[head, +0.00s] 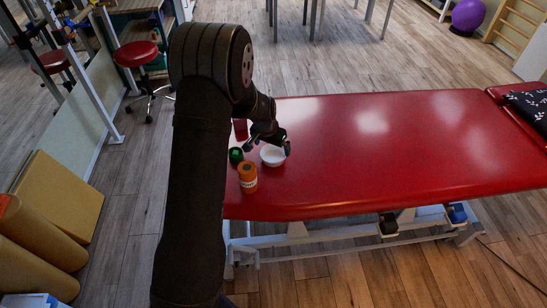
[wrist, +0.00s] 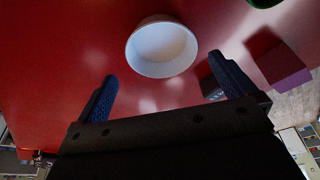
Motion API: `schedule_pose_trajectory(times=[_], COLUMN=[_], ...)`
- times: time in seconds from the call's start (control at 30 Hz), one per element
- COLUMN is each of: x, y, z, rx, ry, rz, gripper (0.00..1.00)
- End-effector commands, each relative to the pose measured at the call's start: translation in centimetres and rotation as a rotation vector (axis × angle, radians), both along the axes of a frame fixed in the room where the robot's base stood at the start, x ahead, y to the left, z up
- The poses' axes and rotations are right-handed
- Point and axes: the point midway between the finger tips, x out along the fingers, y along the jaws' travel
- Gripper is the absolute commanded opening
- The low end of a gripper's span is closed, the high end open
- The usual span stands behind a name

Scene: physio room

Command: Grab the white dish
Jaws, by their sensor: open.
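The white dish (head: 272,157) is a small round bowl, upright near the left end of the red treatment table. In the wrist view the dish (wrist: 162,48) lies just beyond my fingertips, roughly centred between them. My gripper (head: 284,142) hangs over the table beside the dish's far right side, partly hidden by my own arm. In the wrist view my gripper (wrist: 167,84) has its two blue-padded fingers wide apart, with nothing between them. The dish appears apart from both fingers.
An orange jar (head: 247,179) stands in front-left of the dish, a green item (head: 236,155) to its left. The red table (head: 390,140) is clear to the right.

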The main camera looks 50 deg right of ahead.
Motion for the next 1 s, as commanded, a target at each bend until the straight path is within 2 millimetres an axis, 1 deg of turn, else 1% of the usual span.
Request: schedule_pose_trajectory(times=[0.07, 0.3, 0.4, 0.5, 0.7, 0.73, 0.77, 0.8, 0.9, 1.0], x=[0.0, 0.4, 0.4, 0.5, 0.5, 0.5, 0.5, 0.5, 0.5, 0.5], y=[-0.1, -1.0, -1.3, -1.4, -1.4, -1.4, -1.4, -1.4, -1.4, -1.4], z=[-0.6, -3.7, -4.6, -4.9, -4.9, -4.9, -4.9, -4.9, -4.9, -4.9], rx=[0.001, 0.001, 0.0, -0.002, -0.002, -0.002, -0.002, -0.002, -0.002, -0.002], ry=[0.001, 0.001, 0.001, 0.0, 0.0, 0.0, 0.0, 0.001, 0.001, 0.0], rz=[0.0, 0.0, 0.0, 0.0, 0.0, 0.0, 0.0, 0.0, 0.0, 0.0], gripper=[1.0, 1.0, 1.0, 1.0, 1.0, 0.96, 0.9, 0.82, 0.65, 0.65])
